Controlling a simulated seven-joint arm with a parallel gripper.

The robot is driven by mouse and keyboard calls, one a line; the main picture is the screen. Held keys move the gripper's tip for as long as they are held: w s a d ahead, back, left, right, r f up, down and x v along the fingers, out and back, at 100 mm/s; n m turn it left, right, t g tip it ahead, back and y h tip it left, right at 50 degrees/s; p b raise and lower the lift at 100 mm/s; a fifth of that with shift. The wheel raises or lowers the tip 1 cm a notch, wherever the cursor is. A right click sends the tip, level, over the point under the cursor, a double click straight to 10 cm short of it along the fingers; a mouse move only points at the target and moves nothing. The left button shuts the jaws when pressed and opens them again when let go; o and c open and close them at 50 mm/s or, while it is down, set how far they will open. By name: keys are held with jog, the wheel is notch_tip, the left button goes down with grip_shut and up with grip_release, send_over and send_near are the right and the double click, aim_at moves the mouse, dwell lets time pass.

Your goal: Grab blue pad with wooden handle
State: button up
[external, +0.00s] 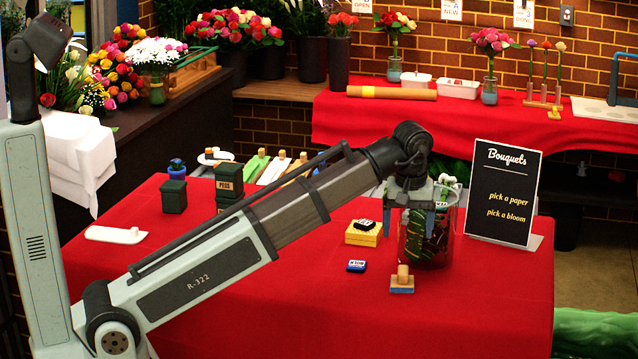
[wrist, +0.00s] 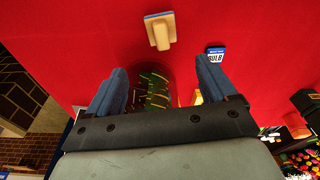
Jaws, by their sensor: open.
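The wooden-handled stamp-like block (external: 402,284) stands on the red table in front of the glass container, with its short handle upward and a thin bluish edge at its base. My gripper (external: 417,200) is open, above and behind the block, over or at the glass container. In the wrist view its two blue-grey fingers (wrist: 160,68) are spread wide, with nothing held between them. The block is apart from both fingers.
The glass container (external: 441,240) with dark green contents stands just behind the block. A small blue-labelled item (external: 356,266) lies to its left, near a yellow box (external: 362,235). A black sign (external: 503,194) stands right. The front of the red table (external: 460,320) is clear.

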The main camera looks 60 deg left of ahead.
send_over(403, 269)
jog(key=f, duration=0.6)
jog(key=shift+w+d+f, duration=0.1)
jog(key=shift+d+f, duration=0.1)
jog(key=shift+f, duration=0.8)
jog(key=shift+a+f, duration=0.2)
jog(key=shift+f, duration=1.7)
jog(key=c, duration=1.1)
jog(key=shift+c, duration=0.2)
jog(key=shift+r, duration=0.15)
